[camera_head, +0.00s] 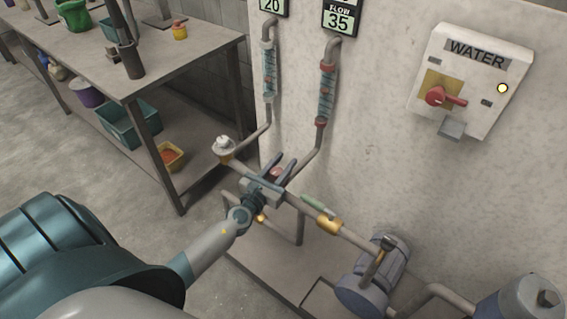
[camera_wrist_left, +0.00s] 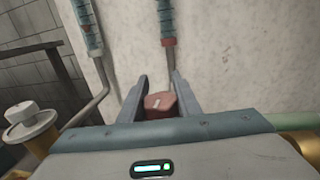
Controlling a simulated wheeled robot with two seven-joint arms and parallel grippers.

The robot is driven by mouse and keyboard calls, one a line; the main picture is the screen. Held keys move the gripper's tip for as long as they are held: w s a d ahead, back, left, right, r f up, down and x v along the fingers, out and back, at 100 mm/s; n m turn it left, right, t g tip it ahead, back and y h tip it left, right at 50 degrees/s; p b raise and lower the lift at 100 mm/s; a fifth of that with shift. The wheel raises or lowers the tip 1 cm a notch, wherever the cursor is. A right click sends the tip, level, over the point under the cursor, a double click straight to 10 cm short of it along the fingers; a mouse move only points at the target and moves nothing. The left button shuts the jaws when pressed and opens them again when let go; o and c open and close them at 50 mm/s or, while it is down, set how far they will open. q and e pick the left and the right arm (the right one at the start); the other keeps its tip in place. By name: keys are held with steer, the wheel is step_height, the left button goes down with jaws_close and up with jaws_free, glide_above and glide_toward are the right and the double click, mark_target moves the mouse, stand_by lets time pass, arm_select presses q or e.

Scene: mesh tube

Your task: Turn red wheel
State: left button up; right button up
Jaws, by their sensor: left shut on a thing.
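The red wheel (camera_wrist_left: 160,104) sits between the two fingers of my left gripper (camera_wrist_left: 158,90) in the left wrist view. The fingers are shut on its sides. A pale mark shows on its top face. In the head view the red wheel (camera_head: 276,173) is a small spot between the fingers of my left gripper (camera_head: 279,168), partly hidden by them. It sits at the pipe junction below the mesh tube with red ends (camera_head: 327,97). My right gripper is not in view.
A white-capped valve (camera_head: 223,146) stands left of the gripper. A pipe with a green lever (camera_head: 317,205) runs right towards a pump (camera_head: 368,280). A WATER box (camera_head: 470,80) with a red switch hangs on the wall. A workbench (camera_head: 190,55) stands at left.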

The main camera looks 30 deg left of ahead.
arm_select(q)
steer(key=shift+a+r, duration=0.1)
steer(key=shift+r, duration=0.05)
steer(key=o, duration=0.9)
steer(key=shift+o, duration=0.8)
steer(key=shift+s+f, duration=0.2)
steer(key=shift+s, duration=0.35)
steer(key=s, duration=0.3)
steer(key=s+b, duration=0.1)
steer(key=s, duration=0.3)
steer(key=s+b, duration=0.1)
steer(key=s, duration=0.2)
steer(key=shift+s+d+f, duration=0.1)
steer(key=shift+s+d, duration=0.2)
steer(key=shift+d, duration=0.05)
steer(key=b, duration=0.2)
glide_toward(273, 177)
steer(key=shift+s+a+r, duration=0.1)
steer(key=shift+s+r, duration=0.15)
steer(key=shift+s, duration=0.55)
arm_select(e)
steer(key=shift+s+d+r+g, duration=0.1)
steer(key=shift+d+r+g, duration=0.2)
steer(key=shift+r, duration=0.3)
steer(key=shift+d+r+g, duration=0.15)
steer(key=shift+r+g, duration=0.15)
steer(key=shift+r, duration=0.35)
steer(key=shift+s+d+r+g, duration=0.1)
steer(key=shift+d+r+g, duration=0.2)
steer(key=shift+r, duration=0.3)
